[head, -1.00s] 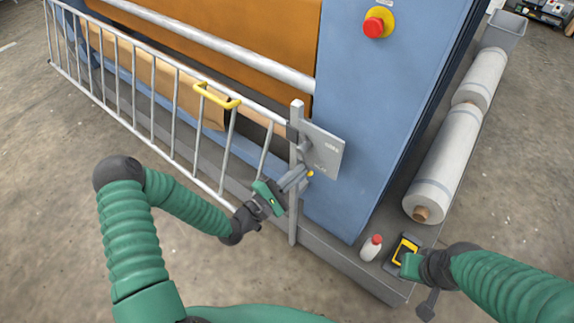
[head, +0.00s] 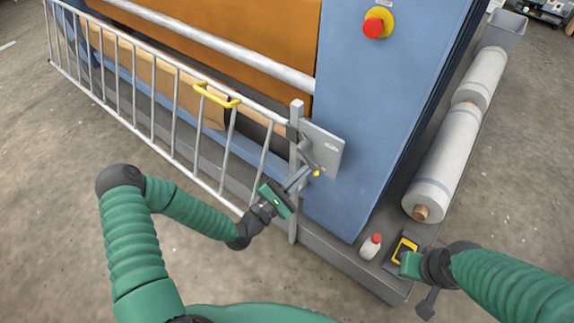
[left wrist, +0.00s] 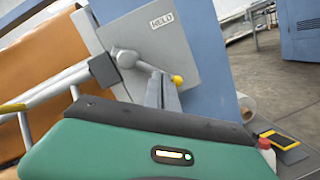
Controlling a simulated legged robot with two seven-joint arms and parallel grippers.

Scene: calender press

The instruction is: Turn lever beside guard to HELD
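The lever is a grey bar with a yellow knob (head: 316,173), beside the guard (head: 155,105). In the left wrist view its round hub (left wrist: 126,58) sits on a grey plate (left wrist: 190,45) marked HELD near the top. The bar slopes down to the right from the hub to the yellow knob (left wrist: 177,79), below the HELD mark. My left gripper (head: 301,178) has its fingertips at the bar, just short of the knob. The fingers look close together, but their grip on the bar is unclear. My right gripper (head: 403,263) is low at the right, its fingers unclear.
The guard is a barred gate with a yellow handle (head: 217,96) and an end post (head: 294,205). A red stop button (head: 377,23) is on the blue housing (head: 365,110). A white bottle (head: 371,247) and yellow-black device (head: 404,249) stand near my right gripper. White rolls (head: 445,165) lie at right.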

